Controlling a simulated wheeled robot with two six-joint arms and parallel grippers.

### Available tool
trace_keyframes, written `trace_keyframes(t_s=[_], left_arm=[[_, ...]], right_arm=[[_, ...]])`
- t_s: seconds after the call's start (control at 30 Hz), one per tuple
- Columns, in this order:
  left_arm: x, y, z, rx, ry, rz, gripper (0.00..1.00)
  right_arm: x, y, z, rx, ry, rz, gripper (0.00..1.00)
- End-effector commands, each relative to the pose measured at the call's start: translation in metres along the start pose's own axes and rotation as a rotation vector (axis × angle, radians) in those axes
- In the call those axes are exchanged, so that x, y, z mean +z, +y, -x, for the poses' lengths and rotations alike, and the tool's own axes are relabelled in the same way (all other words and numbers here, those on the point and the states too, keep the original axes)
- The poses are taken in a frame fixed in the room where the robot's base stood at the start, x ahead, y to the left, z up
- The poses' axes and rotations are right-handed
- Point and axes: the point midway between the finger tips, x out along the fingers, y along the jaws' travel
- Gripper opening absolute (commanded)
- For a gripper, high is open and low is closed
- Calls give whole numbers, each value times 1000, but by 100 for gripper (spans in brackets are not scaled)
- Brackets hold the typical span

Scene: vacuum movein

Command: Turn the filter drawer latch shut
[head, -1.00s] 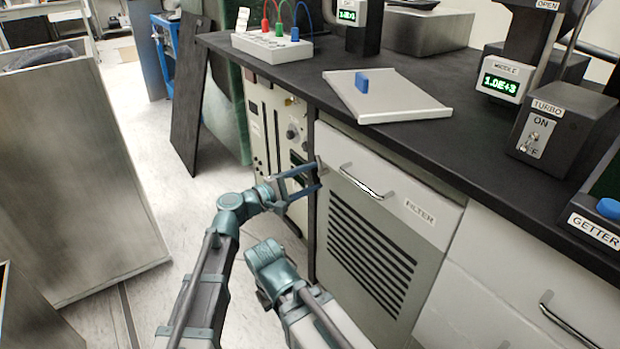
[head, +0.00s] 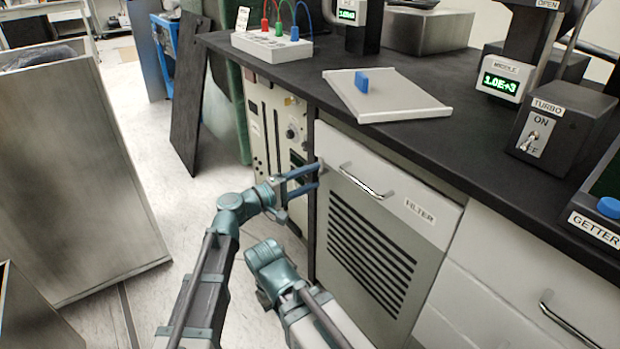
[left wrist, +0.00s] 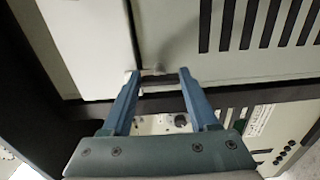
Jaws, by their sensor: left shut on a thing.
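The filter drawer front (head: 385,195) is a pale panel with a metal bar handle (head: 366,183) and a FILTER label, and it looks closed. Its latch (head: 321,166) is a small piece at the panel's upper left edge. My left gripper (head: 318,174) reaches this edge from the left, its two blue fingers on either side of the latch. In the left wrist view, the latch (left wrist: 155,73) lies between the fingertips (left wrist: 157,74), and the gripper is shut on it. The fingers partly hide the latch, so its exact angle is hard to tell. My right gripper is out of view.
The black countertop (head: 440,140) overhangs the drawer. A grey tray (head: 405,108) with a blue handle lies on it. An instrument rack (head: 272,130) stands left of the filter cabinet.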

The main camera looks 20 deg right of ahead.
Motion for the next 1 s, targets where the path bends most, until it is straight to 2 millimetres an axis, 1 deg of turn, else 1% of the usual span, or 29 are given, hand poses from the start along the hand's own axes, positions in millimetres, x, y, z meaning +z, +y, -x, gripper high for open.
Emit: trace_keyframes(t_s=[0.2, 0.23, 0.37, 0.4, 0.63, 0.73, 0.87, 1.0], left_arm=[[1, -1, 1, -3, -2, -4, 4], [1, -1, 1, -3, -2, -4, 65], [1, -1, 1, -2, -2, -3, 89], [1, -1, 0, -2, -1, -2, 90], [0, 0, 0, -1, -1, -1, 90], [0, 0, 5, -1, 0, -1, 90], [1, 0, 24, -1, 2, -1, 90], [2, 0, 55, -1, 4, -1, 90]], right_arm=[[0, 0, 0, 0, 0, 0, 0], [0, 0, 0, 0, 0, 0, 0], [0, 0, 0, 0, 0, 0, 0], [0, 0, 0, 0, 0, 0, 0], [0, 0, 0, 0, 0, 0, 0], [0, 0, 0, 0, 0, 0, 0], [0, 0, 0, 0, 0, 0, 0], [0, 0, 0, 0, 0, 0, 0]])
